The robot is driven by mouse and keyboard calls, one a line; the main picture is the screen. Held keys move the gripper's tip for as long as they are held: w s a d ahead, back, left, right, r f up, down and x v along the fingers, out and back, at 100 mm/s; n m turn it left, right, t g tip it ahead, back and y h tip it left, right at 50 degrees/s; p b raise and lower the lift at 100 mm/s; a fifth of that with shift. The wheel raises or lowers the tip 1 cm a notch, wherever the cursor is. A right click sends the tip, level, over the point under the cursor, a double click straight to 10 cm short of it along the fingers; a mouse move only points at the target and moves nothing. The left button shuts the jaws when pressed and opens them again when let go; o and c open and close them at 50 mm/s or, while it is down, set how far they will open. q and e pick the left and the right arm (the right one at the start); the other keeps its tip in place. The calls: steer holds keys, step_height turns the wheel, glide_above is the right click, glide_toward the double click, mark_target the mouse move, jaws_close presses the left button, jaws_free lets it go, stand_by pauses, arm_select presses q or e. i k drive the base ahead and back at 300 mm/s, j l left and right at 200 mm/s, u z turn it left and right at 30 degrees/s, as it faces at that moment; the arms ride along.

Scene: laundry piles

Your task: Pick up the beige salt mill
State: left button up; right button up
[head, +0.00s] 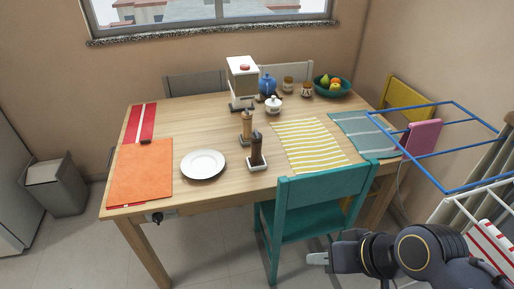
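The beige salt mill (247,124) stands upright on the wooden table, just behind a dark brown mill (256,147). My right gripper (317,258) is at the lower right, beyond the table's front edge and beside the teal chair, well away from the mills. Its fingers point left, and I cannot tell whether they are apart. My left gripper is not in view.
The wooden table (205,128) has a white plate (203,164) left of the mills and a yellow striped cloth (310,145) to their right. A teal chair (325,185) stands at the front edge. A blue drying rack (440,108) is at right. A coffee grinder-like appliance (242,78) stands behind.

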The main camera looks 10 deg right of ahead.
mark_target(247, 124)
steer(key=i+l+u, duration=0.3)
steer(key=i+u, duration=0.2)
steer(key=i+l+u, duration=0.45)
